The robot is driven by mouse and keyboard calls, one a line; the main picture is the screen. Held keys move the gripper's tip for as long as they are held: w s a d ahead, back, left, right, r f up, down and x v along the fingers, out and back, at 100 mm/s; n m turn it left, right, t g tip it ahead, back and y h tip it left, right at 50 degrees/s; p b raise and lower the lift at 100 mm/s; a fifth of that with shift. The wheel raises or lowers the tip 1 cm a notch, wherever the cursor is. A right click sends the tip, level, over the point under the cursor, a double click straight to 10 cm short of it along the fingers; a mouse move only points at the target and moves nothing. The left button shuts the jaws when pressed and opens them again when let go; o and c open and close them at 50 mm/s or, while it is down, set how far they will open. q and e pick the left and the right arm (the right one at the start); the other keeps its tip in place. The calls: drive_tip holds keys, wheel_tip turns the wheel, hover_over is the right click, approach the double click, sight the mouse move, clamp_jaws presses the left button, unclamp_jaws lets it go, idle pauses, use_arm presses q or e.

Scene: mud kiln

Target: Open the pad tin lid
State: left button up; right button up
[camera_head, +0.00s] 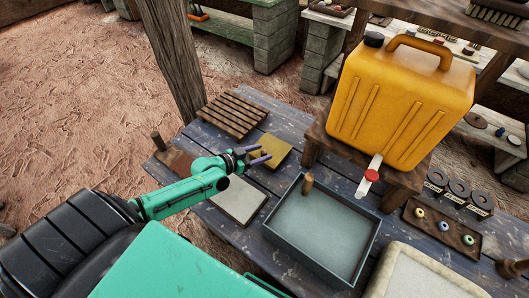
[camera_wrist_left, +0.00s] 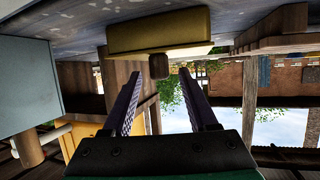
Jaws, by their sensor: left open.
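The pad tin (camera_head: 278,148) is a flat, square, brass-yellow tin on the blue-grey plank table. It also shows as a yellow box in the left wrist view (camera_wrist_left: 158,30), with a small brown knob (camera_wrist_left: 187,68) on its near side. The lid looks shut. My left gripper (camera_head: 254,155) is open and empty at the tin's near left edge. In the left wrist view its two fingers (camera_wrist_left: 172,78) point at the tin, with the knob close to the right fingertip; I cannot tell whether they touch. My right gripper is out of view.
A slatted wooden rack (camera_head: 234,115) lies behind the gripper. A pale slab (camera_head: 239,200) and a water tray (camera_head: 318,232) are nearer. A yellow jug (camera_head: 402,100) with a red tap stands on a stool at right. A wooden post (camera_head: 172,60) rises behind the table.

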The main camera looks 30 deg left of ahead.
use_arm(q)
drive_tip(key=shift+x, duration=1)
clamp_jaws()
idle(0.7)
